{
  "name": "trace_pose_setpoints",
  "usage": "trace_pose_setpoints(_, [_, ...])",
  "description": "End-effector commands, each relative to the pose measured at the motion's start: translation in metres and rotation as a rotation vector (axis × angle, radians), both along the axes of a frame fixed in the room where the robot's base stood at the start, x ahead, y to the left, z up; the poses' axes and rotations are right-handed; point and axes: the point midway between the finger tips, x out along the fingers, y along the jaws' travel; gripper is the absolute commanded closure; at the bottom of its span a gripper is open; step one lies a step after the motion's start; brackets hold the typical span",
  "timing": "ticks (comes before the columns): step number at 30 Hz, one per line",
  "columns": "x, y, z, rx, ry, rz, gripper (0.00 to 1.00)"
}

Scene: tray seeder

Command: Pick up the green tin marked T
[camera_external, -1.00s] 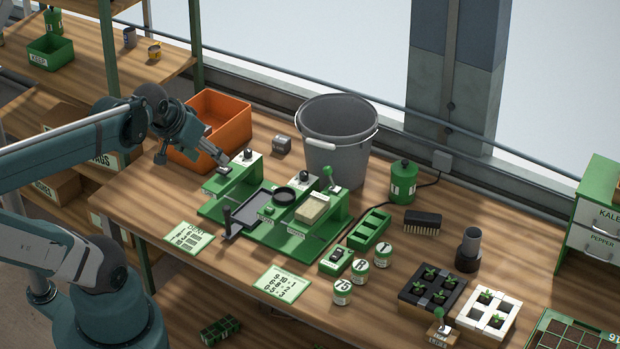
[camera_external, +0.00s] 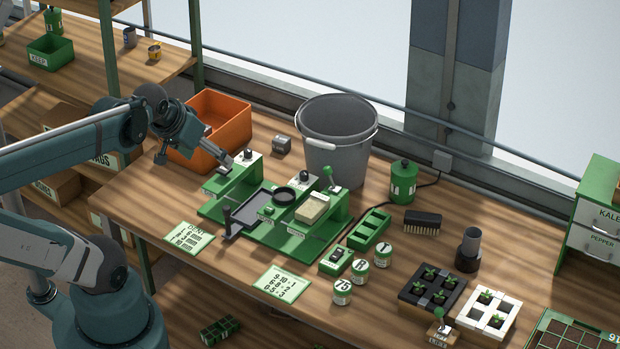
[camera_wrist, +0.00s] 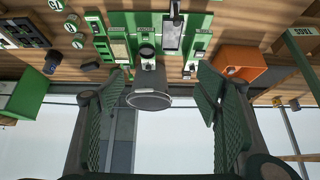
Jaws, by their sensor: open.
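The tin marked T (camera_external: 383,255) is a small round tin with a green band and a pale lid. It stands upright on the bench, at the far right end of a slanting row of three tins. The R-like tin (camera_external: 360,271) is beside it, and the tin marked 75 (camera_external: 342,292) is nearest. My gripper (camera_external: 224,160) is high over the left part of the bench, well left of the tins and empty. In the wrist view my gripper (camera_wrist: 160,115) has its two ribbed fingers wide apart.
The green seeder (camera_external: 297,246) stands between my gripper and the tins. A grey bucket (camera_external: 338,145) and an orange bin (camera_external: 235,128) stand behind it. A green slotted tray (camera_external: 370,230) and a small switch box (camera_external: 335,262) are close to the tins. A brush (camera_external: 422,218) lies behind them.

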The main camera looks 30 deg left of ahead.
Motion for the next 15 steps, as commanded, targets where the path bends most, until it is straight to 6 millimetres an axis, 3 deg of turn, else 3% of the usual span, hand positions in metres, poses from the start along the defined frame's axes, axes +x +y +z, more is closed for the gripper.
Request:
trace_pose_setpoints(8, [0.0,0.0,0.002,0.0,0.0,0.0,0.37])
trace_pose_setpoints(15, [0.0,0.0,0.019,0.0,0.0,0.0,0.37])
